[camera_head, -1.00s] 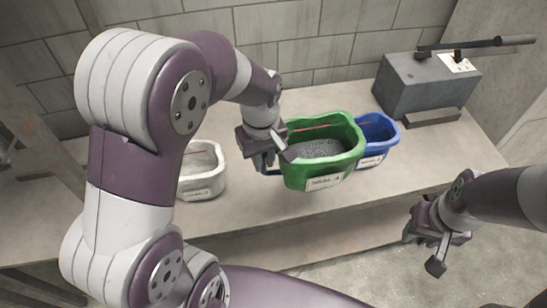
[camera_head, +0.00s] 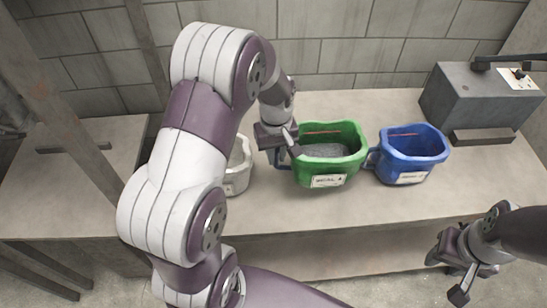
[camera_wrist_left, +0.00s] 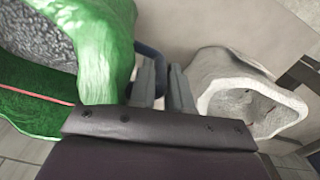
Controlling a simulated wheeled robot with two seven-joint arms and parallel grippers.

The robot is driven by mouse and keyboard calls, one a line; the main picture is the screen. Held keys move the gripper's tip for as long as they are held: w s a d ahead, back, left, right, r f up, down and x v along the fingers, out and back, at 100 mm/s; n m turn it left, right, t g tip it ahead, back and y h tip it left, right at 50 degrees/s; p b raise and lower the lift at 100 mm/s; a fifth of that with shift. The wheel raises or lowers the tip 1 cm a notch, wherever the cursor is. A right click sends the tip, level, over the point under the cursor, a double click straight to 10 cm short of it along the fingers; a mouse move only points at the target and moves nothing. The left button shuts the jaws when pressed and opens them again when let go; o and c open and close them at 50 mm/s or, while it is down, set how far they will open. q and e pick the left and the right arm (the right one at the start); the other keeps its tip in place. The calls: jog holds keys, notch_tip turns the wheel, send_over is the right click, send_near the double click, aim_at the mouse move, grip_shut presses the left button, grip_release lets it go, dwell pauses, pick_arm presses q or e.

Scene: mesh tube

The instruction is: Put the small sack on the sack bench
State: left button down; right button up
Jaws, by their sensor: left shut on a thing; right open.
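The green open-topped sack (camera_head: 329,171) holds grey grains and has a white label on its front. It stands upright over the pale bench (camera_head: 300,207); I cannot tell whether its base touches it. My left gripper (camera_head: 283,156) is at its left side, shut on its dark blue handle. In the left wrist view, the fingers (camera_wrist_left: 163,78) are at the handle (camera_wrist_left: 150,55), with the green sack (camera_wrist_left: 115,40) on the left. My right gripper (camera_head: 447,275) is open and empty in front of the bench. The label's writing is too small to read.
A blue sack (camera_head: 412,165) stands close to the right. A white sack (camera_head: 238,170), partly behind my left arm, stands to the left and also shows in the wrist view (camera_wrist_left: 225,85). A grey machine (camera_head: 485,100) is at the far right. A wooden post (camera_head: 60,115) rises at left.

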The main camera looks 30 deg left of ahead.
pick_arm(q)
jog(key=a+f, duration=0.1)
jog(key=f, duration=0.1)
jog(key=w+a+f, duration=0.1)
jog(key=f, duration=0.1)
jog(key=w+a+f, duration=0.1)
jog(key=f, duration=0.1)
jog(key=shift+w+p, duration=0.1)
jog(key=shift+p, duration=0.3)
jog(key=shift+d+f, duration=0.1)
jog(key=shift+f, duration=0.1)
jog(key=c, duration=1.1)
grip_release()
jog(key=shift+o, duration=0.2)
notch_tip(320, 180, up, 12)
jog(key=f+b, duration=0.1)
jog(key=s+d+m, duration=0.4)
jog(key=s, duration=0.3)
jog(key=s+d+m+t, duration=0.1)
jog(key=s+d+m, duration=0.3)
jog(key=s, duration=0.2)
jog(key=shift+s+r+m, duration=0.35)
jog(key=shift+s+m, duration=0.05)
